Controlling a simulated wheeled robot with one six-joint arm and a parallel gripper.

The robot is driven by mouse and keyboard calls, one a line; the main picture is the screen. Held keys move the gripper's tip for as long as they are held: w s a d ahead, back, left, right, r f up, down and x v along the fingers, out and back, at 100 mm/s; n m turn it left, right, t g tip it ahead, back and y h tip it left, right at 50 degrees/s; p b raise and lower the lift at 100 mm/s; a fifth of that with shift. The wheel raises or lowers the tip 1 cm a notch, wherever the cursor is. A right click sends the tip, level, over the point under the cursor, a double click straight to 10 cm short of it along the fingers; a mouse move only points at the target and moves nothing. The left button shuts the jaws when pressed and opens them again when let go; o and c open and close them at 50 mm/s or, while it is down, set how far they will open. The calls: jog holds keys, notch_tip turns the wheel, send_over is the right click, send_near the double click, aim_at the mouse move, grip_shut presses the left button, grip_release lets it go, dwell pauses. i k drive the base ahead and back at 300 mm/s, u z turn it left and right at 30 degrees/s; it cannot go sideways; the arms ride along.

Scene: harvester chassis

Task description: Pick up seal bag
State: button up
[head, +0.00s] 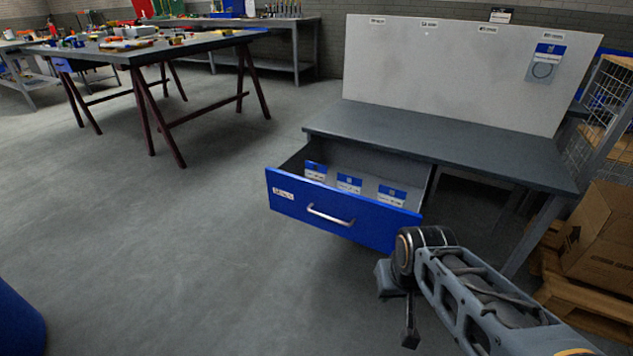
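A clear bag with a blue-and-white header and a dark ring inside, looking like a seal bag (542,70), hangs on the upper right of the pale back panel. Three blue-and-white cards or bag headers, a left one (315,171), a middle one (348,184) and a right one (391,196), stand in the open blue drawer (375,225); their lower parts are hidden by the drawer front. My gripper (410,334) hangs low in front of the drawer's right end, apart from all bags. Its fingers are too unclear to tell open or shut.
The grey workbench top (450,146) above the drawer is bare. A cardboard box (603,235) on a pallet and a wire rack (608,110) stand at the right. A cluttered trestle table (200,45) is at the back left. The floor between is clear.

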aim_at(319, 175)
jog(key=u, duration=0.05)
jog(key=k, duration=0.6)
jog(key=u, duration=0.55)
jog(key=i, duration=0.75)
jog(key=u, duration=0.4)
jog(key=i, duration=0.9)
jog(key=z, duration=0.6)
jog(key=i, duration=0.6)
jog(key=z, duration=0.4)
